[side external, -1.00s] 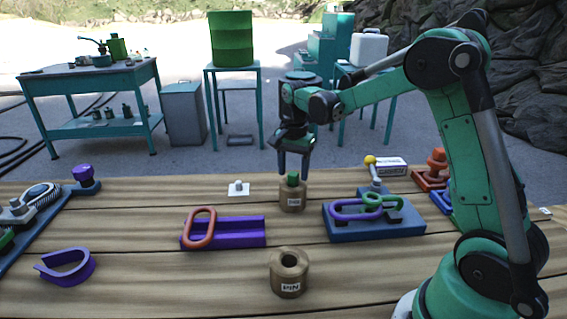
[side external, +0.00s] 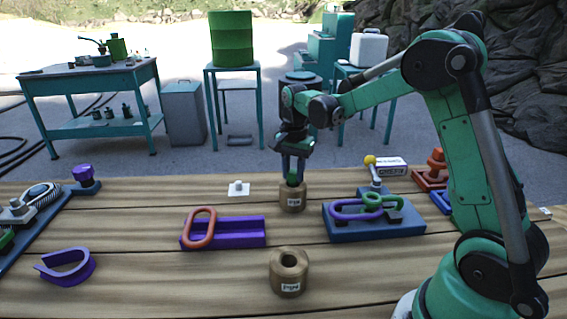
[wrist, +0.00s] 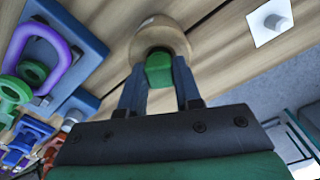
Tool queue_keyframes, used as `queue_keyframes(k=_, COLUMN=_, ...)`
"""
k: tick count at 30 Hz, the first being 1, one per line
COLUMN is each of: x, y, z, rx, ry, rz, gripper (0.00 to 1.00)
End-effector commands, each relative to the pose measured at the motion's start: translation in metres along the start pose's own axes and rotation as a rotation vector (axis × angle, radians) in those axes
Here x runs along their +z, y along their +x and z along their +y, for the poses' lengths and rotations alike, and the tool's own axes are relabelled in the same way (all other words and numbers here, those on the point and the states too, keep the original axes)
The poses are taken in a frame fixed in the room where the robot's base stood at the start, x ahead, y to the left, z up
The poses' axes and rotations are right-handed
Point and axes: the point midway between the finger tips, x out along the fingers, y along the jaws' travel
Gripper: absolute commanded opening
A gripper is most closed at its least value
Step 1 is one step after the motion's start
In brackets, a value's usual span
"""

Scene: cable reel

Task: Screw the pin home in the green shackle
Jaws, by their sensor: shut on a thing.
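A green pin head (side external: 292,178) stands upright in the far wooden holder (side external: 292,199). My gripper (side external: 294,172) points straight down over that holder with its fingers shut on the pin head. In the wrist view the green pin head (wrist: 158,70) sits between my two blue-grey fingers, at the holder's mouth. The pin's shank is hidden in the holder. The green shackle (side external: 384,202) lies at the blue fixture (side external: 372,232) to the right, beside a purple link (side external: 355,210). In the wrist view the green shackle (wrist: 12,92) is at the left edge.
A second wooden holder (side external: 289,272) labelled PIN is nearer, with an open hole. A purple block (side external: 240,232) with an orange link (side external: 199,228) lies left, and a purple shackle (side external: 68,267) farther left. A yellow-knobbed lever (side external: 371,162) rises behind the blue fixture.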

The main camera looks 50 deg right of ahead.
Motion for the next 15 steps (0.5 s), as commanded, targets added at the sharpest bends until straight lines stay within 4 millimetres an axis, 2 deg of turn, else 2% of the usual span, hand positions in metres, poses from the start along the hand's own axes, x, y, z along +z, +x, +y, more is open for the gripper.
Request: queue_keyframes(k=15, x=0.0, y=-0.035, z=0.0, rx=0.0, ry=0.0, rz=0.0, gripper=0.0)
